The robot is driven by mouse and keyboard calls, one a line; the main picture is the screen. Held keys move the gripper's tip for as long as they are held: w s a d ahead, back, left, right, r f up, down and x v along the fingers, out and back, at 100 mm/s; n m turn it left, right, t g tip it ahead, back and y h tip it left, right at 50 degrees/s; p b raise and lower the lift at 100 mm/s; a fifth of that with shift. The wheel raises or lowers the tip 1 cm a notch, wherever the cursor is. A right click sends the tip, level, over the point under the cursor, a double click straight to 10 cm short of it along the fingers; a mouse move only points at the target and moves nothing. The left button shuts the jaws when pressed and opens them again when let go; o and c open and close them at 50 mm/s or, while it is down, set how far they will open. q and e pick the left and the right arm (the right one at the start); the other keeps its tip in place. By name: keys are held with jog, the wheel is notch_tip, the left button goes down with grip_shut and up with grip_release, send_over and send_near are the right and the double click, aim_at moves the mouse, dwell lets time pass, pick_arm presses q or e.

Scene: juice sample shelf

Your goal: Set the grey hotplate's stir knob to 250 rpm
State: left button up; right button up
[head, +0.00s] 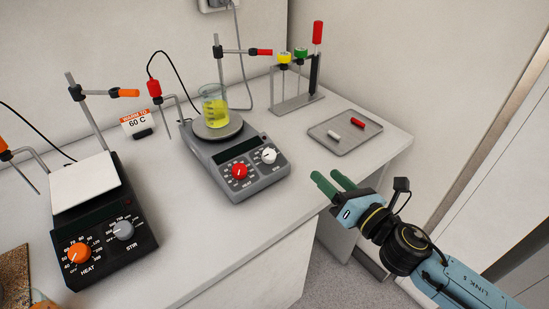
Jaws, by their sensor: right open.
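The grey hotplate (252,189) stands in the middle of the bench. On its front panel are a red heat knob (239,171) at left and a white stir knob (268,156) at right. The stir dial's numbers and the knob's exact setting are too small to read. A beaker of yellow liquid (214,110) stands on its round plate. My right gripper (334,182) is to the right of the hotplate by the bench's front edge, apart from the knobs. Its green-tipped fingers are open and empty. My left gripper is not in view.
A black hotplate (140,251) with orange and grey knobs stands at left. A sign reading 60 C (137,123) is behind it. A grey tray (355,143) with small red and white bars and a tool rack (298,103) are at back right. Metal clamp rods rise behind the hotplates.

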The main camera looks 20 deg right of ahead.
aim_at(271, 155)
jog(key=a+n+y, duration=0.1)
jog(key=n, duration=0.2)
jog(key=n+g+y, duration=0.1)
jog(key=n+y, duration=0.1)
jog(key=n, duration=0.1)
jog(key=a+n+g+y, duration=0.1)
jog(key=n, duration=0.2)
jog(key=shift+a+f, duration=0.1)
jog(key=shift+a, duration=0.2)
jog(key=p+x, duration=0.2)
jog(key=x, duration=0.9)
jog(key=shift+w+a+p, duration=0.3)
jog(key=shift+p, duration=0.1)
jog(key=shift+w+a, duration=0.3)
jog(key=shift+w, duration=0.15)
jog(key=shift+c, duration=0.4)
